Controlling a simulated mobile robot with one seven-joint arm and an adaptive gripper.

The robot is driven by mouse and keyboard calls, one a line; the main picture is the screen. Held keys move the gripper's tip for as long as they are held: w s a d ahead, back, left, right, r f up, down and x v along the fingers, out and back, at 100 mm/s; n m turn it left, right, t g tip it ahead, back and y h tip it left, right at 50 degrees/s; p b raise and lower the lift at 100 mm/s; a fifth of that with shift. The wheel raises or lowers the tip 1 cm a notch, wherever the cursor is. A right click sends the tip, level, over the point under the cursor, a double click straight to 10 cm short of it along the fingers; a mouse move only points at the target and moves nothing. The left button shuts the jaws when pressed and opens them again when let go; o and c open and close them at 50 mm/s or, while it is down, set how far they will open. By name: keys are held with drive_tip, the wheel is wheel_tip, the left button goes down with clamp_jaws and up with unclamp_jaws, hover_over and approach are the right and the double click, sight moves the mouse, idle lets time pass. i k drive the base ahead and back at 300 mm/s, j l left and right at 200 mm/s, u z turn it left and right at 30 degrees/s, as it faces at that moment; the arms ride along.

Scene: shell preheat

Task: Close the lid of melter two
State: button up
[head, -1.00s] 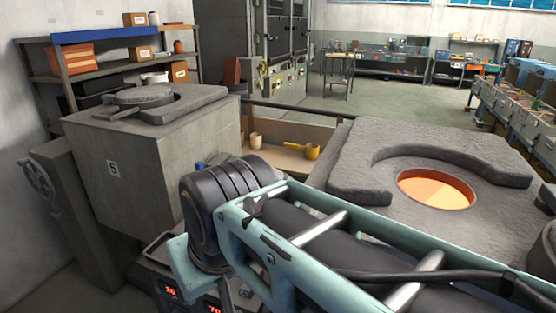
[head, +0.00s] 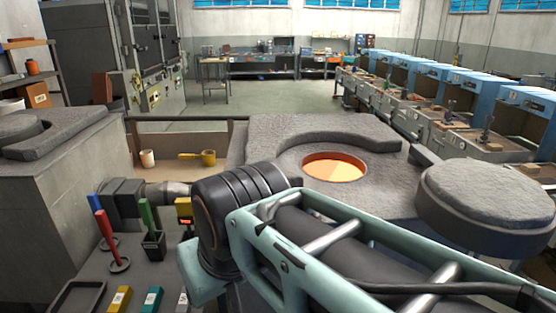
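A grey, rough-topped melter (head: 270,140) stands in the middle, with a round opening of glowing orange melt (head: 334,167) uncovered in its top. I can read no number on it, so I cannot tell from the picture that it is melter two. A thick round grey lid (head: 488,192) is swung out to the right, apart from the opening. My arm crosses the front. A dark block at the end of my wrist, left of the elbow, looks like my gripper (head: 122,198). Its fingers cannot be made out, and it is well left of the lid.
Another grey furnace (head: 50,180) stands at the left. A bench (head: 185,285) with coloured tools in holders lies in front of it. A yellow ladle (head: 200,157) and a white cup (head: 147,158) sit on a ledge behind. Blue-hooded workstations (head: 470,100) line the right.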

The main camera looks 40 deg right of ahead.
sight(484, 207)
drive_tip(key=z, duration=2.5)
drive_tip(key=i+l+z, duration=0.15)
drive_tip(key=z, duration=0.25)
drive_tip(key=i+l+z, duration=0.1)
drive_tip(key=z, duration=0.3)
drive_tip(key=i+z, duration=0.2)
drive_tip(key=z, duration=0.25)
drive_tip(key=i+z, duration=0.15)
drive_tip(key=z, duration=0.25)
drive_tip(key=i+l+u, duration=0.15)
drive_tip(key=i, duration=0.15)
drive_tip(key=i+l+u, duration=0.15)
drive_tip(key=u, duration=0.95)
